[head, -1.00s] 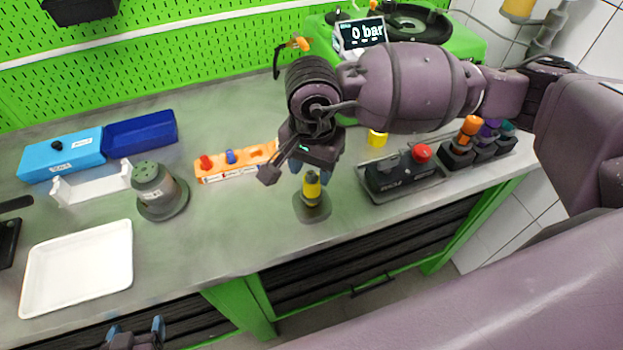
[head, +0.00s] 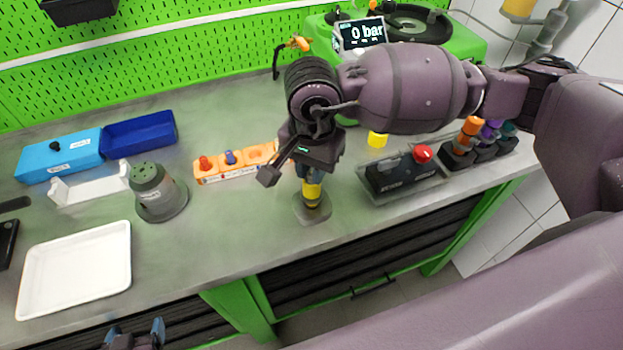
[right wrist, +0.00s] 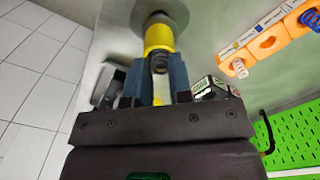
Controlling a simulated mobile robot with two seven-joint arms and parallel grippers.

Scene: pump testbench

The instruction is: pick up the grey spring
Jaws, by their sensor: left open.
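A yellow post (head: 312,192) with a dark upper part stands upright on a round grey base (head: 313,210) near the front of the bench. My right gripper (head: 311,178) points down over it, with its blue fingers on either side of the dark upper part. The right wrist view shows the yellow post (right wrist: 159,35) and a dark ringed end (right wrist: 159,62) between the fingers (right wrist: 158,70). I cannot make out for sure whether this end is the grey spring, or whether the fingers touch it. My left gripper (head: 136,330) is open and empty, low at the picture's bottom edge.
An orange holder (head: 235,163) with red and blue pegs stands left of the post. A black box with a red button (head: 422,154) stands right. A grey cup-shaped part (head: 155,190), white tray (head: 75,270) and blue bins (head: 140,132) are on the left.

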